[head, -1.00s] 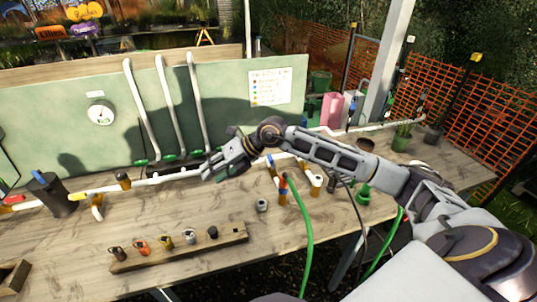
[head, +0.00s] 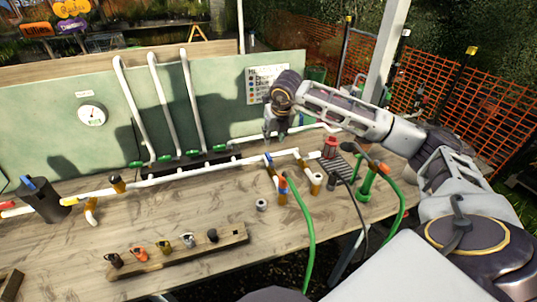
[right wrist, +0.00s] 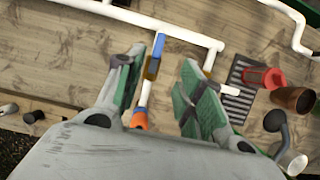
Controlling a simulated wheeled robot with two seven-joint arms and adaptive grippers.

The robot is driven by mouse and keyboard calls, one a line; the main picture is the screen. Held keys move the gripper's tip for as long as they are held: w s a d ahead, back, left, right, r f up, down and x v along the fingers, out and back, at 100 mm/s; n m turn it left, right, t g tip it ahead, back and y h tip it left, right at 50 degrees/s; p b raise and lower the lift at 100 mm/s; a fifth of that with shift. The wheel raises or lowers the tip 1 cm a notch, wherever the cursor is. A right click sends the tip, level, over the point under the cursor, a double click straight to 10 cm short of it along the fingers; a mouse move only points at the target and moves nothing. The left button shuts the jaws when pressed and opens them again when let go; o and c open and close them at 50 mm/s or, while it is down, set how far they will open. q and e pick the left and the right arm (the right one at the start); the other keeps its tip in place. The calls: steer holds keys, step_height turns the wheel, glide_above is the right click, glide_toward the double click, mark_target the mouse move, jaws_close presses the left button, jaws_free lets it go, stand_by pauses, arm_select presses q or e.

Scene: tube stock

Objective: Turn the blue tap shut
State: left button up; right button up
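The blue tap (head: 268,158) sits on a short branch of the white pipe (head: 215,168), above an orange-ended fitting (head: 283,184). In the right wrist view, the blue handle (right wrist: 160,47) and its brass-coloured body (right wrist: 152,69) show between my fingers. My right gripper (head: 275,127) points down over the bench, a little above the tap in the head view. In the wrist view the right gripper (right wrist: 163,62) is open, with one finger to each side of the tap. No contact with the tap is visible. My left gripper is out of view.
A wooden rack (head: 178,251) of several coloured fittings lies at the front. Green-tapped upright pipes (head: 158,105) stand at the back. A loose grey ring (head: 262,205) lies on the bench.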

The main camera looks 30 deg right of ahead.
mark_target(269, 155)
steer(key=shift+p+x, duration=1.2)
steer(key=shift+x, duration=5.75)
steer(key=shift+a, duration=0.15)
steer(key=shift+c, duration=0.5)
jaws_close()
